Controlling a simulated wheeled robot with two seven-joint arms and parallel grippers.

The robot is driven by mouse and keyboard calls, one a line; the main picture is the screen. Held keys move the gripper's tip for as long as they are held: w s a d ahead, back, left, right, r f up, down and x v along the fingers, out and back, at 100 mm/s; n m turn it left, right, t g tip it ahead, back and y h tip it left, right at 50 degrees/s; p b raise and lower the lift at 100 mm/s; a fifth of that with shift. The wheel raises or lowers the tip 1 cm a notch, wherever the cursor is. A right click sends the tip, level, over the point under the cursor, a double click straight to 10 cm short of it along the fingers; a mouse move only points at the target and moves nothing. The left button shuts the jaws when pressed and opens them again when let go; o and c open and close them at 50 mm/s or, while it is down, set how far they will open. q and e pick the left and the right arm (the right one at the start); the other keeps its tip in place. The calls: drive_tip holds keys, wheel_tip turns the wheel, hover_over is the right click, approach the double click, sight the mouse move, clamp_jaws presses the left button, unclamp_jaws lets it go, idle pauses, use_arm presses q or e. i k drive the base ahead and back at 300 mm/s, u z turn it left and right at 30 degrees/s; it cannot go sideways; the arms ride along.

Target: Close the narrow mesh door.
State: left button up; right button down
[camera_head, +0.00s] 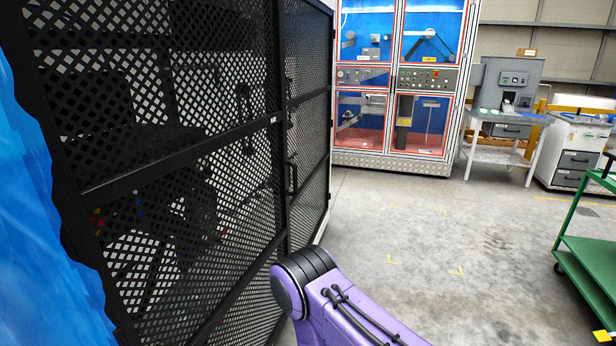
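A black mesh enclosure fills the left of the head view. Its large mesh panel (180,150) is close to me and runs away towards the middle of the picture. Beyond it, a narrower black mesh panel (312,130) stands upright, with a dark bar handle (292,177) near its left edge. The two panels meet or overlap at a dark upright frame; I cannot tell whether there is a gap there. A purple link of my arm with a black joint shows at the bottom middle, in front of the panels' lower part. Neither of my grippers is in view.
A blue sheet-like surface (35,210) is close on the left edge. A glass-fronted cabinet (397,80) stands at the back, with a grey workbench (507,118) to its right. A green cart (590,250) is at the right edge. The concrete floor (430,235) between is clear.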

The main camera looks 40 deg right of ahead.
sight(75, 205)
drive_tip(key=k, duration=0.35)
drive_tip(key=z, duration=1.8)
drive_tip(key=i, duration=1.45)
drive_tip(key=u, duration=2.2)
